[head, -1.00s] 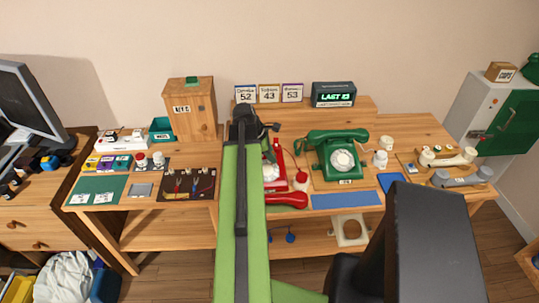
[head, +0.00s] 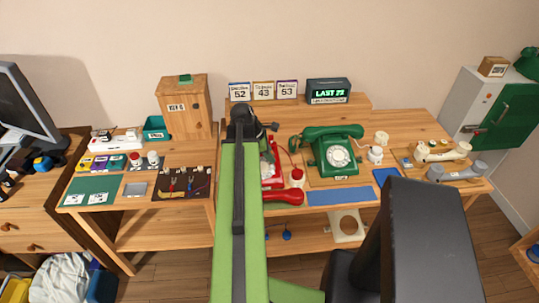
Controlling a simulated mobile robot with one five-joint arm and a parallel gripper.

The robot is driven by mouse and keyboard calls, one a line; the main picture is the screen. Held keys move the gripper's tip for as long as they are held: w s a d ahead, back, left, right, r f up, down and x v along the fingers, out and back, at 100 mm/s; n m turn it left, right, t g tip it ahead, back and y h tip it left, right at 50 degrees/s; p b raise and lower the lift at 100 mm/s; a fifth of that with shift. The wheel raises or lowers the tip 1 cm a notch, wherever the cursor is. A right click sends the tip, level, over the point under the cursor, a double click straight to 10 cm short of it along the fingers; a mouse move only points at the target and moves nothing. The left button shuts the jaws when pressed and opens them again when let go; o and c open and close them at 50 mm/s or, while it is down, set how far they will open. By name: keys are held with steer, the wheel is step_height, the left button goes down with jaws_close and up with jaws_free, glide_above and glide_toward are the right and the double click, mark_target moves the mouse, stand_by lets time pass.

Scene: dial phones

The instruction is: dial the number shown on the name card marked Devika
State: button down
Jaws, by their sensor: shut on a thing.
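Three name cards stand on the back shelf: the left one (head: 240,91) with a blue top band reads 52, the middle one (head: 264,91) 43, the right one (head: 287,90) 53. Their names are too small to read surely. A green rotary phone (head: 335,151) stands right of centre, handset on top, pale dial facing me. A red phone (head: 271,178) is partly hidden behind my arm, its dial not clearly seen. A red handset (head: 284,197) lies in front of it. My arm reaches up over the red phone's left side. My gripper's fingers are hidden behind it.
A lit display (head: 328,92) appears to read LAST 72. A wooden box (head: 186,106) stands back left. Loose handsets (head: 455,172) lie at the right. A blue mat (head: 338,196) lies before the green phone. A dark block of my own body covers the lower right.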

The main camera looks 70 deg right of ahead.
steer(key=shift+s+a+f, duration=0.25)
steer(key=shift+s+a, duration=0.1)
steer(key=shift+a, duration=0.1)
steer(key=shift+s+a+f+b, duration=0.2)
steer(key=shift+a+f+b, duration=0.05)
steer(key=shift+a+b, duration=0.25)
